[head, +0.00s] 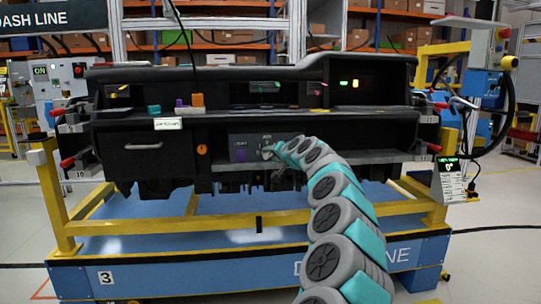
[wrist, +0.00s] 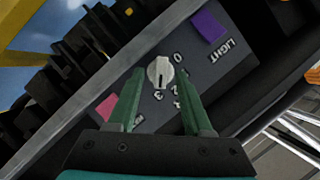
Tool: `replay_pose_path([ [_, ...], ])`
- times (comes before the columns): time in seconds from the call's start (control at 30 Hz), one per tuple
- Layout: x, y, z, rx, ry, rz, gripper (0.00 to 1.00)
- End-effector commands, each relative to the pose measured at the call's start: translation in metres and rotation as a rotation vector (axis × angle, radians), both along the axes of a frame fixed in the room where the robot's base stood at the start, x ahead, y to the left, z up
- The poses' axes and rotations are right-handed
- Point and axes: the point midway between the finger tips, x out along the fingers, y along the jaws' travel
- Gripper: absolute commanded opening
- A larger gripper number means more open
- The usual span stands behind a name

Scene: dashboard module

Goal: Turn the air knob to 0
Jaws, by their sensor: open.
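The air knob (wrist: 160,72) is a small pale round dial on a dark grey panel (wrist: 200,75), seen in the wrist view. Numerals ring it, with 0 at its upper right and 3 just below. A dark mark on the knob's face points down, roughly toward the 3. My gripper (wrist: 160,80) has its two green fingers apart, one on either side of the knob; I cannot tell whether they touch it. In the head view my gripper (head: 267,152) is at the dashboard's centre panel (head: 240,148), under the AIR label, and largely covers the knob.
A purple square labelled LIGHT (wrist: 208,26) and a pink square (wrist: 107,107) flank the knob on the panel. A grey ledge (head: 365,157) runs below the panel. The dashboard rests on a yellow frame (head: 150,226). A small status display (head: 449,178) hangs at the right.

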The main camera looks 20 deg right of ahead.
Motion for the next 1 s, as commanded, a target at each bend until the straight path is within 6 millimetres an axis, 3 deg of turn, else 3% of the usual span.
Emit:
replay_pose_path([
  [0.6,0.0113,0.0008,-0.0025,-0.003,-0.002,0.001,0.49],
  [1.0,0.0113,0.0008,-0.0027,-0.003,-0.002,0.001,0.04],
])
